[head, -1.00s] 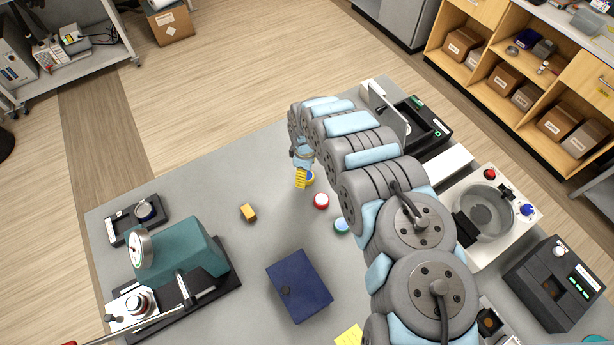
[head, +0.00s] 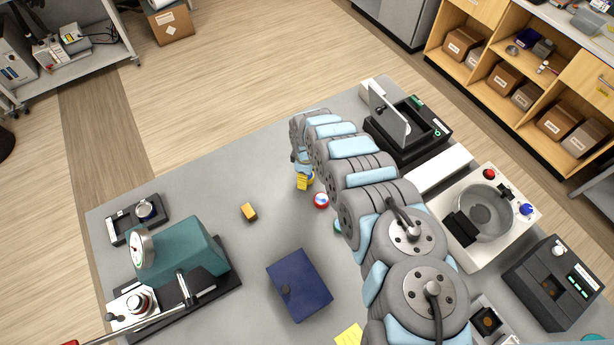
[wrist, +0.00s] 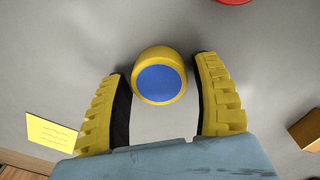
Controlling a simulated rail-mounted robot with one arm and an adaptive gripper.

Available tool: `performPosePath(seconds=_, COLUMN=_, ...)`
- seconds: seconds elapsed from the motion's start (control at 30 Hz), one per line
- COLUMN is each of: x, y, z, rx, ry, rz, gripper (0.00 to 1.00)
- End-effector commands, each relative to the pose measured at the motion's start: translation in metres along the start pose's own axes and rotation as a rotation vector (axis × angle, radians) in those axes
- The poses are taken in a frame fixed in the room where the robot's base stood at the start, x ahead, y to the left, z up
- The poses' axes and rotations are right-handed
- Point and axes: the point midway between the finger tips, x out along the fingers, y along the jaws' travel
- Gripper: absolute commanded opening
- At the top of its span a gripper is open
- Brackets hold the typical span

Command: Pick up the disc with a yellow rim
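The disc with a yellow rim (wrist: 160,76) has a blue face and lies on the grey table. In the wrist view it sits at the fingertips, between the two yellow fingers but toward their open end. My gripper (wrist: 158,78) is open, with a finger on each side of the disc and a gap showing on both sides. In the head view my gripper (head: 303,183) is low over the table, and only a sliver of the yellow disc (head: 311,178) shows beside it.
A red-rimmed disc (head: 321,200) lies close by, and a green-blue one (head: 338,227) is mostly hidden by my arm. An orange block (head: 249,212), a dark blue box (head: 299,286) and a teal gauge device (head: 185,252) stand on the table.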

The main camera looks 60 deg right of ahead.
Motion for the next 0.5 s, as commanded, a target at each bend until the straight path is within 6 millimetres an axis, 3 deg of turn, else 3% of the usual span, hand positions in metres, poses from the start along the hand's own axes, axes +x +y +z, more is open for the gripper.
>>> performPosePath(seconds=0.03, x=0.0, y=0.0, z=0.0, rx=0.0, ry=0.0, rz=0.0, gripper=0.48)
performPosePath(seconds=0.17, x=0.0, y=0.0001, z=0.0, rx=0.0, ry=0.0, rz=0.0, gripper=0.14)
performPosePath(seconds=0.5, x=-0.0002, y=-0.0001, z=0.0, rx=0.0, ry=0.0, rz=0.0, gripper=0.12)
